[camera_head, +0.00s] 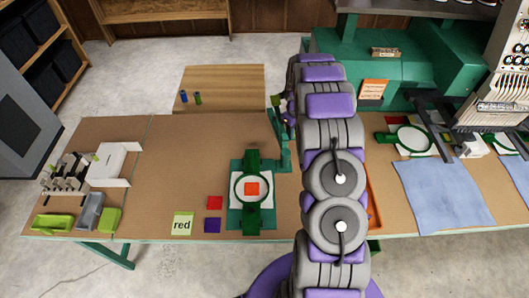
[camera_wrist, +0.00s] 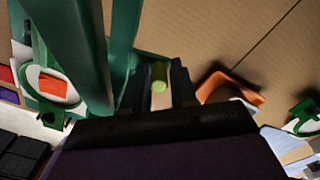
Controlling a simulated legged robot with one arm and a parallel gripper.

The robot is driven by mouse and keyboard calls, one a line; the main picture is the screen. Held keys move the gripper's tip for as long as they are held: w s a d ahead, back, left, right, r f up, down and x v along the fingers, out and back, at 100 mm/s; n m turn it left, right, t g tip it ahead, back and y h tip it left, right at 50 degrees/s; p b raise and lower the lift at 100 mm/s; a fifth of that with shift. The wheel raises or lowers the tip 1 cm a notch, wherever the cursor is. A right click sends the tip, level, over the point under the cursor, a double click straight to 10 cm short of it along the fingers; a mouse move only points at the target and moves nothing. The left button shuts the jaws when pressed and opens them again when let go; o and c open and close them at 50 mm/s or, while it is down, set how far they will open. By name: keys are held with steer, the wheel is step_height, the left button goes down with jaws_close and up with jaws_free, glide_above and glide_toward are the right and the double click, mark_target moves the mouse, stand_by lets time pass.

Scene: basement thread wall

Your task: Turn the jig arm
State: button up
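The jig (camera_head: 238,215) is a green base on the brown bench with a round hoop of white fabric and an orange-red square. The green jig arm (camera_head: 282,148) stands at its right rear; it also shows large in the wrist view (camera_wrist: 122,45). A yellow-green knob (camera_wrist: 159,77) lies between the two dark fingers of my gripper (camera_wrist: 162,88); a bit of it shows in the head view (camera_head: 275,100). I cannot tell whether the fingers press on the knob. My arm hides most of my gripper in the head view.
Red (camera_head: 215,202) and purple (camera_head: 212,225) squares and a "red" note (camera_head: 182,223) lie left of the jig. A wooden board (camera_head: 220,85) holds two small cylinders. A green machine (camera_head: 400,65), another hoop (camera_head: 412,139) and blue cloth (camera_head: 445,190) are at right. The bench's left middle is clear.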

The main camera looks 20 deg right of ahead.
steer(key=shift+o, duration=1.2)
steer(key=shift+d, duration=0.1)
steer(key=shift+r, duration=0.1)
steer(key=shift+r+p, duration=0.7)
steer(key=shift+r, duration=2.25)
